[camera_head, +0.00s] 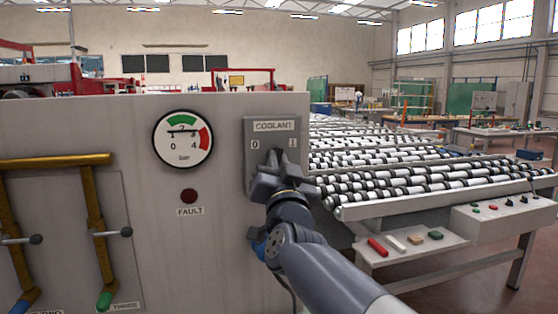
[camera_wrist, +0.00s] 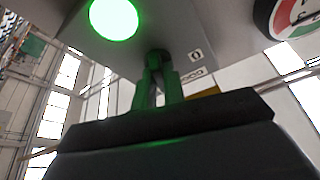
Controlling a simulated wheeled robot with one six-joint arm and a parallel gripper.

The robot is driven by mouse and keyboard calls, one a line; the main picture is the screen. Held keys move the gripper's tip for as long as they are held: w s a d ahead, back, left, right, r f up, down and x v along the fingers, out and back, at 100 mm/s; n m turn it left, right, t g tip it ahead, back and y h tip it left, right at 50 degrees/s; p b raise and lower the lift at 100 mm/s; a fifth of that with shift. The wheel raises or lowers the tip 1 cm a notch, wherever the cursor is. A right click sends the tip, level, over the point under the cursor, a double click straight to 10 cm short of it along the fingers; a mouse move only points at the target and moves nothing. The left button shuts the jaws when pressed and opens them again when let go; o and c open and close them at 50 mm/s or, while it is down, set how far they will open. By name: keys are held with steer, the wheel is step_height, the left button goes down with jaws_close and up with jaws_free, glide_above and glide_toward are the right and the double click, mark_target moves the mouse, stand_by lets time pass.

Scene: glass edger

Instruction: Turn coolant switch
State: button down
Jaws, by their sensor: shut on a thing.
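The coolant switch plate (camera_head: 261,128) is on the right end of the grey panel, labelled COOLANT with 0 at left and 1 at right. The dark switch knob (camera_head: 276,156) is mostly hidden by my gripper (camera_head: 274,170) in the head view. In the wrist view my gripper (camera_wrist: 159,72) has both fingers closed around the dark knob (camera_wrist: 158,57), near the 0 mark (camera_wrist: 195,55). Which mark the knob points to, I cannot tell. A round green lamp (camera_wrist: 113,18) glows brightly beside the knob in the wrist view; my gripper and arm hide it in the head view.
A pressure gauge (camera_head: 183,139) and a dark red FAULT lamp (camera_head: 189,196) are left of the switch. Yellow pipes with lever valves (camera_head: 96,200) are farther left. A roller conveyor (camera_head: 420,180) and a small shelf (camera_head: 410,243) with several small items are right of my arm.

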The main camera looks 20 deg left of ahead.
steer(key=shift+a+r+m+t+h+p, duration=0.15)
steer(key=shift+m+h+p, duration=0.6)
steer(key=shift+m, duration=0.75)
steer(key=shift+d+f+m+t+h+p, duration=0.1)
steer(key=shift+m+t+h+p, duration=0.15)
steer(key=shift+m+h+p, duration=0.9)
steer(key=shift+m+y+b, duration=0.35)
steer(key=shift+m+y, duration=0.05)
steer(key=shift+m, duration=0.05)
steer(key=c, duration=1.5)
jaws_free()
steer(key=b+v, duration=0.2)
steer(key=v, duration=0.9)
